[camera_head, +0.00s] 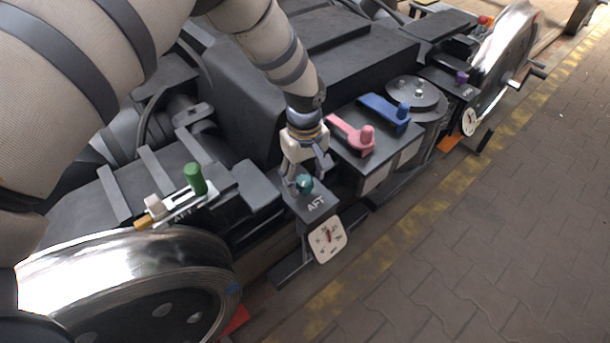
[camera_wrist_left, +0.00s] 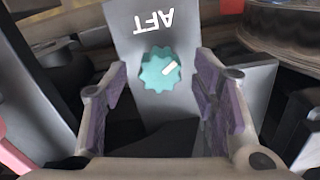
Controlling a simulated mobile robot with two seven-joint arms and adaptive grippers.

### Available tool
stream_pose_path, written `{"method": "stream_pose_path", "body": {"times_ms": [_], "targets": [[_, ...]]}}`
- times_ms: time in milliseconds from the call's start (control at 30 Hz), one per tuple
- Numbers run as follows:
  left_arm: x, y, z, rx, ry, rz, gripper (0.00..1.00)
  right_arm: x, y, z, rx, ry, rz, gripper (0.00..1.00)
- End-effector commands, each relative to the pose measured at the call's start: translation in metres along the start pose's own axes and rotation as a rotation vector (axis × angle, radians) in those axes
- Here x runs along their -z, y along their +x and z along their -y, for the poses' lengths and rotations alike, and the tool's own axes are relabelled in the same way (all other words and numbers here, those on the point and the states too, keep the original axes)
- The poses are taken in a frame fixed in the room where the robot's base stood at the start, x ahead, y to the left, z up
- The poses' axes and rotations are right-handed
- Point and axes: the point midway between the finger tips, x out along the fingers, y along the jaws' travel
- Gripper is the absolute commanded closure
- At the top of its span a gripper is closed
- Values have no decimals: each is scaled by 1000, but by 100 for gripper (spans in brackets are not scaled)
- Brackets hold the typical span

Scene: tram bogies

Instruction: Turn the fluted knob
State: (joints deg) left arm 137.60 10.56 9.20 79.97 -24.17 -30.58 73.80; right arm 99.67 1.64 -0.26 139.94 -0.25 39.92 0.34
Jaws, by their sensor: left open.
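The fluted knob (camera_head: 305,183) is teal and sits on top of a grey box (camera_head: 318,213) marked AFT. My left gripper (camera_head: 305,180) is directly over it, pointing down. In the left wrist view the knob (camera_wrist_left: 160,69) shows its scalloped edge and a white pointer mark toward the upper right. The open fingers (camera_wrist_left: 160,100) stand to its left and right, with clear gaps on both sides. A white dial (camera_head: 328,239) with a red needle is on the front of the box. My right gripper is not in view.
A pink lever (camera_head: 352,135) and a blue lever (camera_head: 386,110) stand to the right of the knob. A green handle (camera_head: 195,179) is to the left, above a shiny wheel (camera_head: 120,275). The paved floor (camera_head: 500,220) at the right is clear.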

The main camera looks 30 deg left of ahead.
Motion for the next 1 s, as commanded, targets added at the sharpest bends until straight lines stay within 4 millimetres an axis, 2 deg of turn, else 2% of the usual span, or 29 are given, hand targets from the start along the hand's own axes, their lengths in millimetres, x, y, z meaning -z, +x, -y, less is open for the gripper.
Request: {"method": "stream_pose_path", "body": {"times_ms": [100, 300, 667, 1000], "targets": [[0, 0, 0, 0, 0, 0, 48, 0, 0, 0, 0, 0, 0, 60], [0, 0, 0, 0, 1, 0, 94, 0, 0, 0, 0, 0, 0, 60], [0, -1, 0, 0, 44, -1, 94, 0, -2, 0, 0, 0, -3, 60], [0, -2, 0, -1, 287, -2, 94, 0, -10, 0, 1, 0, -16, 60]]}}
